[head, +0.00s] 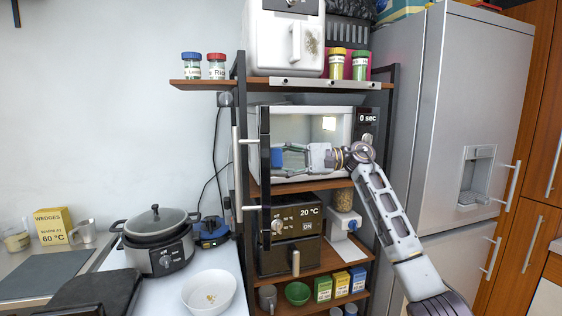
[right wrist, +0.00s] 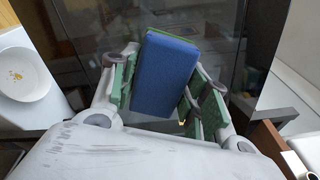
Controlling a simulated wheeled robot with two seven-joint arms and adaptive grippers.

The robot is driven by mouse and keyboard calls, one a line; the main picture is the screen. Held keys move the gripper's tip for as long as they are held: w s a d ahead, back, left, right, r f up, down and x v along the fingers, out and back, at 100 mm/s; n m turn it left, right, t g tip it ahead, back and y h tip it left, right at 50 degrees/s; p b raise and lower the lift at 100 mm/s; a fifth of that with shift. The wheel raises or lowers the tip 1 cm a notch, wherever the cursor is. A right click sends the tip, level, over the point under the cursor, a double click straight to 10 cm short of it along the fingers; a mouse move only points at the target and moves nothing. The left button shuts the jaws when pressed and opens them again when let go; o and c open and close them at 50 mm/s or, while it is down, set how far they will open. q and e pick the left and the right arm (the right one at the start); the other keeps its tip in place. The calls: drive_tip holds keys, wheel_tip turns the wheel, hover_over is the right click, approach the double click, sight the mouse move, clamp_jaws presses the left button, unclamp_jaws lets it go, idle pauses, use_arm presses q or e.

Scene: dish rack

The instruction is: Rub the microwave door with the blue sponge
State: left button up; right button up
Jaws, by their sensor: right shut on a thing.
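The microwave (head: 350,115) sits on a middle shelf with its door (head: 265,160) swung open, seen nearly edge-on at the left of the cavity. My right gripper (head: 288,158) points left in front of the opening, at the inner side of the door. It is shut on the blue sponge (head: 277,158), which is partly hidden behind the door edge. In the right wrist view, the sponge (right wrist: 165,75) is held between the green-padded fingers, with a green layer on its far side. The dark door glass (right wrist: 215,40) is just beyond it; I cannot tell whether they touch. My left gripper is out of view.
A dark oven (head: 290,240) stands on the shelf below, and a white appliance (head: 285,40) above. Spice jars (head: 216,66) sit on the upper left shelf. A tall fridge (head: 440,120) is close on the right. A cooker (head: 155,240) and white bowl (head: 209,291) are at left.

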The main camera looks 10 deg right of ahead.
drive_tip(key=shift+w+a, duration=0.1)
drive_tip(key=shift+w, duration=0.15)
drive_tip(key=shift+w+d+p, duration=0.15)
drive_tip(key=shift+w+p, duration=0.3)
drive_tip(key=shift+w, duration=0.5)
drive_tip(key=shift+w+d+p, duration=0.1)
drive_tip(key=shift+w+p, duration=0.35)
drive_tip(key=shift+w, duration=0.5)
drive_tip(key=shift+c, duration=0.2)
drive_tip(key=shift+f, duration=0.1)
drive_tip(key=shift+b, duration=0.35)
